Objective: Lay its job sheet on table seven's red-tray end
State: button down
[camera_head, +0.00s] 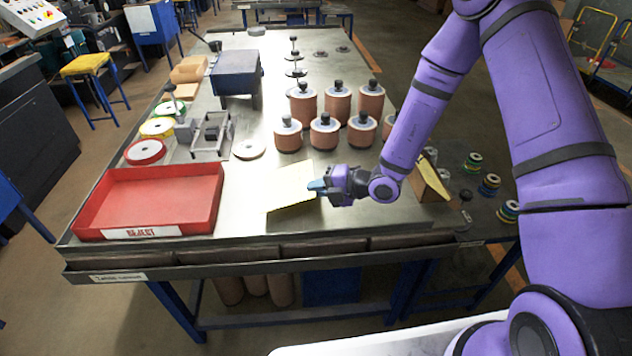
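The job sheet (290,186) is a pale yellow sheet at the front middle of the metal table (245,222), right of the red tray. My gripper (317,186) comes in from the right, its teal fingertips at the sheet's right edge. The fingers look shut on that edge; whether the sheet is lifted clear of the table is hard to tell. The red tray (205,222) stands at the table's front left, empty, with a white label reading "REJECT". A small label on the table's front left edge (118,277) seems to read "Table seven".
Copper-coloured cylinders with black knobs (325,131) stand behind the sheet. A grey fixture (210,132), a pale disc (249,149) and a blue box (236,72) are further back. Bare tabletop lies between tray and sheet. Several coloured discs line the left edge.

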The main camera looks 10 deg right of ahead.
jog(key=shift+f, duration=0.15)
jog(key=c, duration=1.3)
grip_release()
jog(key=shift+o, duration=0.2)
jog(key=v, duration=1.1)
